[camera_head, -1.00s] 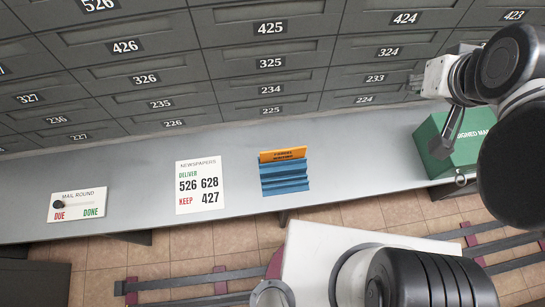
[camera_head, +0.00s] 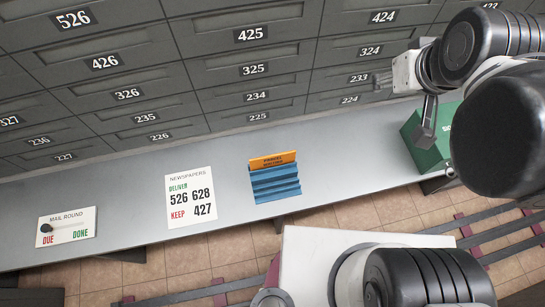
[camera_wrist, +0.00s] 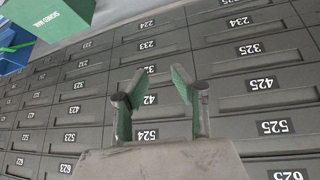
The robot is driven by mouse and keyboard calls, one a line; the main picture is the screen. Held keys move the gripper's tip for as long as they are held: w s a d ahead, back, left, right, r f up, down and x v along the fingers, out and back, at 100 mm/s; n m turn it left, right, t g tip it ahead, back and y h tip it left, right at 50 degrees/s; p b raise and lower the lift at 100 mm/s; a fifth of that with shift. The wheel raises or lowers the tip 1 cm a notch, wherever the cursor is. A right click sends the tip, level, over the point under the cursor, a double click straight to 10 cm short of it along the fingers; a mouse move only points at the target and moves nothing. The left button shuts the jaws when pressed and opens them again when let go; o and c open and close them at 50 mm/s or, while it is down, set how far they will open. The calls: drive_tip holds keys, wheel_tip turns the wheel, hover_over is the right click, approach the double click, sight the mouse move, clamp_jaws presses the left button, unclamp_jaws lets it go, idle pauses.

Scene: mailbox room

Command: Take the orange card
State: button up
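The orange card (camera_head: 273,159) stands upright in the back of a blue stepped rack (camera_head: 275,183) on the grey counter. Its lower part is hidden by the rack, and the print on it is too small to read surely. My gripper (camera_head: 384,80) is up to the right of the card, in front of the drawer fronts and apart from the rack. In the wrist view my gripper (camera_wrist: 158,88) has its two green-padded fingers spread, with nothing between them. The orange card does not show in the wrist view.
A green signed mail box (camera_head: 428,140) stands on the counter at right, partly behind my arm. A newspapers sign (camera_head: 191,198) and a mail round board (camera_head: 67,228) lie left of the rack. Numbered drawers (camera_head: 250,70) line the back. The counter (camera_head: 335,160) right of the rack is clear.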

drive_tip(key=w+a+f+n+g+b, duration=0.2)
drive_tip(key=a+f+n+b, duration=0.1)
drive_tip(key=a+f+n, duration=0.3)
drive_tip(key=w+a+f+n+g+b, duration=0.1)
drive_tip(key=w+a+f+n+b, duration=0.1)
drive_tip(key=a+f+n, duration=0.4)
drive_tip(key=n+g+b, duration=0.3)
drive_tip(key=n+b, duration=0.2)
drive_tip(key=n, duration=0.3)
hover_over(273, 155)
wheel_tip(273, 155, down, 17)
drive_tip(key=shift+w+d+r, duration=0.1)
drive_tip(key=shift+w, duration=0.05)
drive_tip(key=shift+a+f+g, duration=0.2)
drive_tip(key=shift+f+g, duration=0.1)
drive_tip(key=shift+f, duration=0.1)
drive_tip(key=shift+f+b, duration=2.65)
drive_tip(key=shift+f, duration=0.8)
drive_tip(key=shift+c, duration=0.3)
clamp_jaws()
drive_tip(key=shift+r, duration=0.1)
